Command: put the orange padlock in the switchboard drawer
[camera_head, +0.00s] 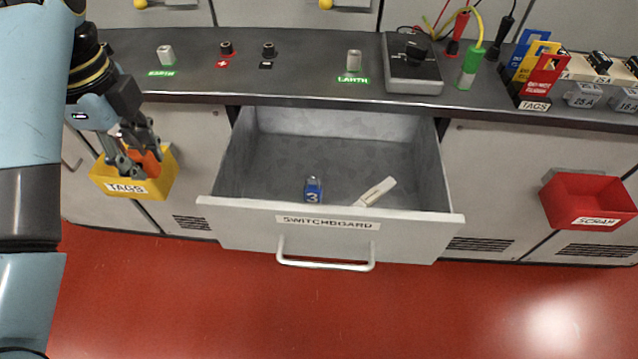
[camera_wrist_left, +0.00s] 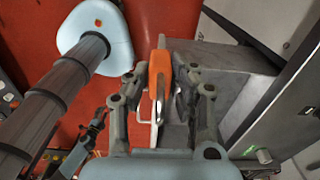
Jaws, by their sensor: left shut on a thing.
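My left gripper (camera_head: 138,158) is shut on the orange padlock (camera_head: 150,163), in front of the yellow tags bin at the left. In the left wrist view, the padlock (camera_wrist_left: 158,74) sits upright between the fingers (camera_wrist_left: 160,95), with metal beside its orange body. The switchboard drawer (camera_head: 425,218) is pulled open in the middle of the head view, to the right of the gripper. A small dark gripper-like shape (camera_wrist_left: 97,128) in the left wrist view may be my right gripper; its jaws are unclear.
A blue padlock marked 3 (camera_head: 313,190) and a pale tag-like piece (camera_head: 377,191) lie in the drawer; its left and back floor is bare. The yellow tags bin (camera_head: 165,178) hangs left, the red scrap bin (camera_head: 590,205) right. The counter (camera_head: 310,80) overhangs the drawer's back.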

